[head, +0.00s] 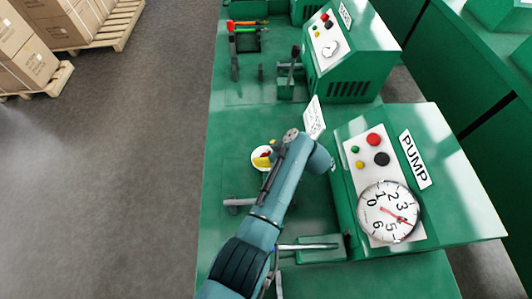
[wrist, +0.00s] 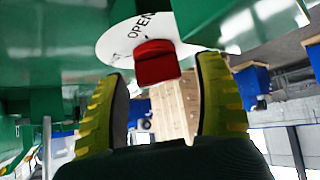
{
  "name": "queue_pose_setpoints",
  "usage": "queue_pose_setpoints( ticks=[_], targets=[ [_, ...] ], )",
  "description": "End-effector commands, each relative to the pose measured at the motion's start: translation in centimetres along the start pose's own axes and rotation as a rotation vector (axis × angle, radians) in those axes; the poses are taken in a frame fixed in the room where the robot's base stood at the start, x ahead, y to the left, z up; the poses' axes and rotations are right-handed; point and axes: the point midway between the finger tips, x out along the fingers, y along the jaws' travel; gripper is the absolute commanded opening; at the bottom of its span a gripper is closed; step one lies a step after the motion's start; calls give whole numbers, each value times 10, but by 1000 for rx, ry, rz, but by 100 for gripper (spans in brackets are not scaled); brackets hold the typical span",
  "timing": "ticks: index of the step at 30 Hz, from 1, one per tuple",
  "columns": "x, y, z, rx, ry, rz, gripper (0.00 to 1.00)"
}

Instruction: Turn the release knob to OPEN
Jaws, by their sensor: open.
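The red release knob (wrist: 157,64) sits on a white dial plate (wrist: 122,42) in the upper middle of the wrist view. The word OPEN shows on the plate above the knob, upside relation unclear, and another label at its left is partly hidden. I cannot tell which mark the knob points to. My gripper (wrist: 163,78) is open, its yellow-green fingers to the left and right of the knob with gaps visible. In the head view, my gripper (head: 264,160) is at the green bench beside the pump housing, with part of the white plate behind it. The knob is mostly hidden there.
The green PUMP housing (head: 435,175) carries a round gauge (head: 388,211) and several coloured buttons, right of my arm. A second green machine (head: 350,60) stands farther back. Tools (head: 245,30) lie at the bench's far end. Boxes on pallets (head: 75,20) stand on the floor, upper left.

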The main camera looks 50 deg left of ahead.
Motion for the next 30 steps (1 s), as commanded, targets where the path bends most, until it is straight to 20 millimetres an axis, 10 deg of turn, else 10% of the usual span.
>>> queue_pose_setpoints(
  ticks=[2,13,30],
  targets=[
    [0,0,0,0,0,-1,70],
    [0,0,0,1,0,-2,4],
    [-1,-3,-1,76,-1,69,4]
  ],
)
